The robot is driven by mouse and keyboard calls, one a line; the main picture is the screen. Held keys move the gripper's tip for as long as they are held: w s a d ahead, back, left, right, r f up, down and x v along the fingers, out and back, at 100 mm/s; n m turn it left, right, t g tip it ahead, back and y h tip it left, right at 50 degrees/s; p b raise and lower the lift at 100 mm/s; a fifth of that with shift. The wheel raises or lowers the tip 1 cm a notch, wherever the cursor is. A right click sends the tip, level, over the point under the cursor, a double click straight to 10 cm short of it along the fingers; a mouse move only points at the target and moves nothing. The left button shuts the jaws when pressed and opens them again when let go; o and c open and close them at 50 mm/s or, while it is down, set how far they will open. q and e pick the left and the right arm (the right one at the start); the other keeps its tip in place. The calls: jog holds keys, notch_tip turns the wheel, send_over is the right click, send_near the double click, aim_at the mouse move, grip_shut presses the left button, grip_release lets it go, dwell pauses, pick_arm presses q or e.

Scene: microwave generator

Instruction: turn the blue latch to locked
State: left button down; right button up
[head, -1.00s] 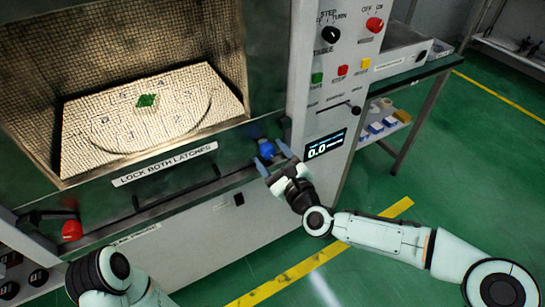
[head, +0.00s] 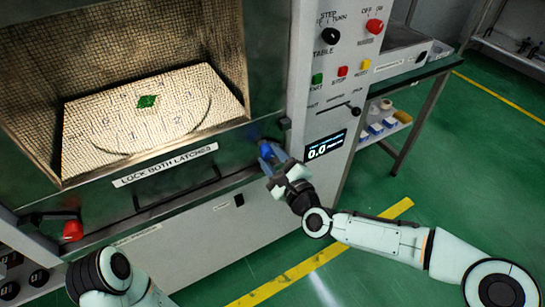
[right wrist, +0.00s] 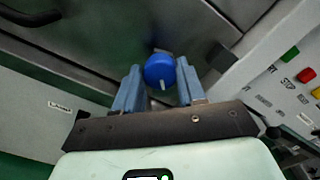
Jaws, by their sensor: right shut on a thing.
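The blue latch (head: 264,149) is a round knob at the right end of the microwave's front, below the chamber opening. In the right wrist view the blue latch (right wrist: 160,71) shows a short white mark pointing toward the gripper. My right gripper (head: 272,153) is at the latch, its blue fingers on either side of the knob. In the right wrist view the right gripper (right wrist: 158,84) is shut on the knob. My left arm shows at the bottom left of the head view, but its gripper is out of view.
A red knob (head: 73,230) sits at the left end of the front. A sign (head: 165,164) reads "LOCK BOTH LATCHES". A green block (head: 147,101) lies on the chamber's tiled floor. The control panel (head: 335,75) stands close to the right of the latch.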

jog(key=n, duration=0.4)
jog(key=shift+f+n, duration=0.1)
jog(key=shift+n, duration=0.2)
jog(key=shift+n+b, duration=0.35)
jog(key=shift+n, duration=0.55)
jog(key=n+b, duration=0.1)
jog(key=n, duration=0.2)
jog(key=shift+n, duration=0.3)
jog(key=n+b, duration=0.1)
jog(key=n, duration=0.2)
jog(key=shift+f, duration=0.1)
pick_arm(q)
jog(key=s+a+f+g+b, duration=0.1)
jog(key=s+f+g, duration=0.1)
jog(key=s+f, duration=0.4)
jog(key=shift+s+f, duration=0.15)
jog(key=shift+s, duration=0.15)
pick_arm(e)
jog(key=shift+n, duration=1)
jog(key=o, duration=1.1)
